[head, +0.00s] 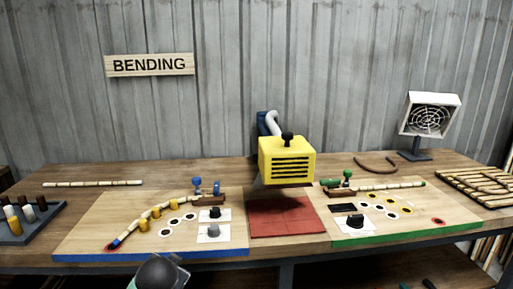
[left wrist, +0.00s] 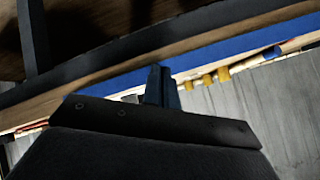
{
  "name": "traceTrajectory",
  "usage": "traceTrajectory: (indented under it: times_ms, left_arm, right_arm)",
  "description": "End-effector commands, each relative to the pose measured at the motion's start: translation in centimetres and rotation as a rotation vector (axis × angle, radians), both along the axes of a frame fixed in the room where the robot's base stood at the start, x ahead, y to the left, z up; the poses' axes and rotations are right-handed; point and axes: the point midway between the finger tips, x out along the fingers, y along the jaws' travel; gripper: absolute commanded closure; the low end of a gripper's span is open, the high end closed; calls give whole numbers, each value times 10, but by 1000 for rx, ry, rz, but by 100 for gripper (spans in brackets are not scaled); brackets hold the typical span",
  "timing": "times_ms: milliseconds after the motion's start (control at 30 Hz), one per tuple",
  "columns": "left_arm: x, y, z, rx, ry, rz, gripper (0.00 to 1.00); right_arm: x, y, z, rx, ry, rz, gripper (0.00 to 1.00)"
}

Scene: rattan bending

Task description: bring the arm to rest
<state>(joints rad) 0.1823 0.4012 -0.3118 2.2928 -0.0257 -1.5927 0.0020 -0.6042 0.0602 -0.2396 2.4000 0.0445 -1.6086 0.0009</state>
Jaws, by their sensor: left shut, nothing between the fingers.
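My left gripper (left wrist: 158,82) shows in the left wrist view with its dark fingers together and nothing between them. It is close to the front edge of the workbench, by the blue strip (left wrist: 215,57). In the head view, a dark rounded part of my left arm shows at the bottom, in front of the left bending board (head: 85,222). My right gripper and arm are in neither view.
A jointed rattan rod (head: 130,227) curves along yellow pegs (head: 156,212) on the left board. A yellow heater (head: 287,160) stands above a red mat (head: 285,217). The right board (head: 440,205) holds another rod (head: 390,187). A peg tray (head: 30,228) is far left.

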Motion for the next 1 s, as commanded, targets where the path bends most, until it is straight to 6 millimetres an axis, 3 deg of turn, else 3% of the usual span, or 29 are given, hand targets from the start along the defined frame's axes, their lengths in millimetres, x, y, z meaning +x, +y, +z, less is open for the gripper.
traceTrajectory:
  times_ms: [100, 300, 667, 1000]
  left_arm:
    - [-40, -21, -26, -76, 77, -16, 100]
    - [-97, -47, -60, -188, 168, -29, 100]
    - [-200, -75, -122, -329, 353, 25, 100]
    - [-306, -96, -181, -410, 565, 94, 100]
  right_arm:
    - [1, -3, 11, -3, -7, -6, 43]
    - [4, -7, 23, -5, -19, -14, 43]
    - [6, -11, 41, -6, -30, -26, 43]
    - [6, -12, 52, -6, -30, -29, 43]
